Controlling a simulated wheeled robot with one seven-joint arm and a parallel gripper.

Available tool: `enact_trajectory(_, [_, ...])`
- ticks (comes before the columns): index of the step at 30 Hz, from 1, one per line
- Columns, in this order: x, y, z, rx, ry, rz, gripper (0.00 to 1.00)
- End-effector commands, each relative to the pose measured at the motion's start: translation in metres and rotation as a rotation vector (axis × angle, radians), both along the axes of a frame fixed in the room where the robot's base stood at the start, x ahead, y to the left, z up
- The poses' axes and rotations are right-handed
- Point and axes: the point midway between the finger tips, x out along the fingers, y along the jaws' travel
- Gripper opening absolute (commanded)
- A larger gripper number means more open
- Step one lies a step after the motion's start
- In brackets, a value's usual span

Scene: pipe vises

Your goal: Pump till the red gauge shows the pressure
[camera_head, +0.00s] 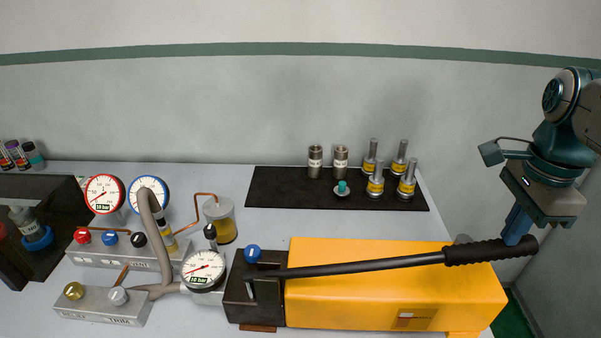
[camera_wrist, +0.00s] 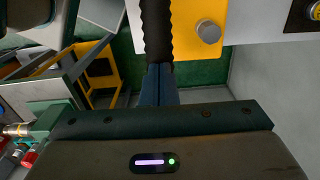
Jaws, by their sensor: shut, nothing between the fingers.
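The yellow hand pump (camera_head: 390,288) lies along the front right of the bench. Its long black lever (camera_head: 360,265) runs rightward from a dark block to a ribbed grip (camera_head: 490,250). My gripper (camera_head: 518,228) points down with its blue fingers shut at the ribbed grip, touching or just above it. In the wrist view the shut fingers (camera_wrist: 158,80) meet the black grip (camera_wrist: 157,30). The red-rimmed gauge (camera_head: 104,193) stands at the left, with its needle too small to read. A blue-rimmed gauge (camera_head: 148,195) is beside it, and a silver-rimmed gauge (camera_head: 204,269) is near the pump block.
A valve block with red (camera_head: 82,236), blue (camera_head: 110,239) and black (camera_head: 139,240) knobs stands at the left. A brass knob (camera_head: 73,291) is on the front block. A black mat (camera_head: 290,190) holds several metal fittings. The bench ends just right of the pump.

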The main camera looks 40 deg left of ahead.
Motion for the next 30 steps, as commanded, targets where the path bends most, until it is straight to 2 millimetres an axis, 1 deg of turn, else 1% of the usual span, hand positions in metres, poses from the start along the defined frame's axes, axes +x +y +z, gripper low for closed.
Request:
enact_trajectory(1, [0.000, -0.001, -0.005, 0.000, 0.001, 0.000, 0.00])
enact_trajectory(10, [0.001, -0.001, -0.005, -0.001, 0.001, -0.001, 0.00])
enact_trajectory(14, [0.001, -0.002, -0.009, 0.000, 0.001, -0.001, 0.00])
enact_trajectory(27, [0.005, -0.008, -0.046, -0.001, 0.001, -0.002, 0.00])
enact_trajectory(30, [0.006, -0.009, -0.051, 0.000, 0.000, -0.001, 0.00])
